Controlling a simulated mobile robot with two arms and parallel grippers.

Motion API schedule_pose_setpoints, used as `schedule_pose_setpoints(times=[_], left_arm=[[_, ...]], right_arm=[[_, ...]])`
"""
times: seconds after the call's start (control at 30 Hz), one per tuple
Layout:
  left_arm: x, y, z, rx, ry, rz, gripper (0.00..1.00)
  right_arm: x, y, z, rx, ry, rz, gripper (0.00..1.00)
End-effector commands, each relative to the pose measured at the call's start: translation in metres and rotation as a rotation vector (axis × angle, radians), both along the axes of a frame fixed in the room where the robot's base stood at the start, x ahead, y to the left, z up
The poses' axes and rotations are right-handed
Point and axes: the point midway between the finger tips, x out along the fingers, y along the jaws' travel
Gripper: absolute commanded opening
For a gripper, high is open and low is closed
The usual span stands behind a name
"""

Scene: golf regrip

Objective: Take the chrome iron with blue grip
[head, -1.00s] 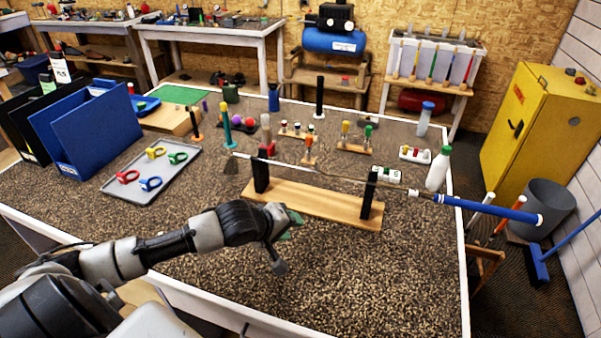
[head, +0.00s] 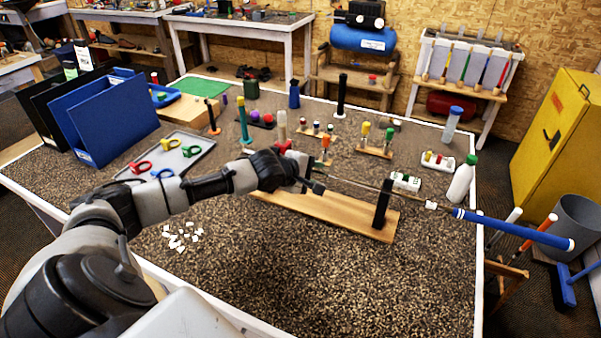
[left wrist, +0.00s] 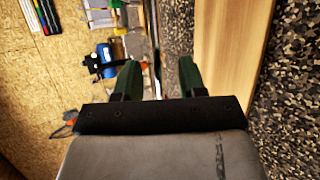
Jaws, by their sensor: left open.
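The chrome iron lies across a wooden stand (head: 345,212) with black uprights. Its thin shaft (head: 365,186) runs to the right, and its blue grip (head: 515,228) sticks out past the table's right edge. My left gripper (head: 314,186) is at the shaft near the stand's left end and hides the club head and left upright. In the left wrist view my left gripper (left wrist: 160,78) is open, with the shaft (left wrist: 156,48) seen between its two green fingers. I cannot tell whether they touch it. My right gripper is not in view.
A white bottle (head: 462,179) and a white tray (head: 405,182) stand behind the shaft. Tool holders (head: 375,151) stand at the back. A grey tray (head: 197,141) of coloured clamps is at left. White scraps (head: 181,235) lie near my arm.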

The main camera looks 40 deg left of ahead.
Motion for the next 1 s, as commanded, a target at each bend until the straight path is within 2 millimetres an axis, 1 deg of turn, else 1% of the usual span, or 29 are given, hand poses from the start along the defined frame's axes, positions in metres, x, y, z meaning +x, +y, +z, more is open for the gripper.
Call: schedule_pose_setpoints(times=[0.03,0.13,0.2,0.3,0.4,0.6,0.63,0.8,0.9,1.0], left_arm=[[0.007,-0.002,0.002,-0.002,-0.002,0.000,0.41],[0.019,-0.004,-0.004,-0.002,-0.003,0.000,0.41],[0.027,-0.006,-0.011,-0.001,-0.001,0.001,0.41],[0.034,-0.008,-0.017,-0.002,-0.001,0.000,0.41],[0.037,-0.008,-0.020,0.000,0.000,0.000,0.41],[0.037,-0.008,-0.021,0.001,0.000,-0.001,0.41],[0.037,-0.008,-0.021,0.001,0.000,-0.001,0.39],[0.037,-0.008,-0.021,0.001,0.000,-0.001,0.13],[0.037,-0.008,-0.021,0.001,0.000,-0.001,0.00],[0.037,-0.008,-0.021,0.001,0.000,-0.001,0.00]], right_arm=[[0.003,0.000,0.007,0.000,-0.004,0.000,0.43],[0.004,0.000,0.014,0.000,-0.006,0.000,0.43],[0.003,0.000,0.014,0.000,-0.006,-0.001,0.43],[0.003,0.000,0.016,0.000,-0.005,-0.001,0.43],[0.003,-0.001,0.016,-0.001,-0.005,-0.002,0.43],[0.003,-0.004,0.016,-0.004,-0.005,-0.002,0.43],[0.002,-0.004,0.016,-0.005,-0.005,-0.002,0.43],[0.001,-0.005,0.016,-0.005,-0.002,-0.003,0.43],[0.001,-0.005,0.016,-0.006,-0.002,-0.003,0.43],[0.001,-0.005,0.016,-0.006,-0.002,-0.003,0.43]])
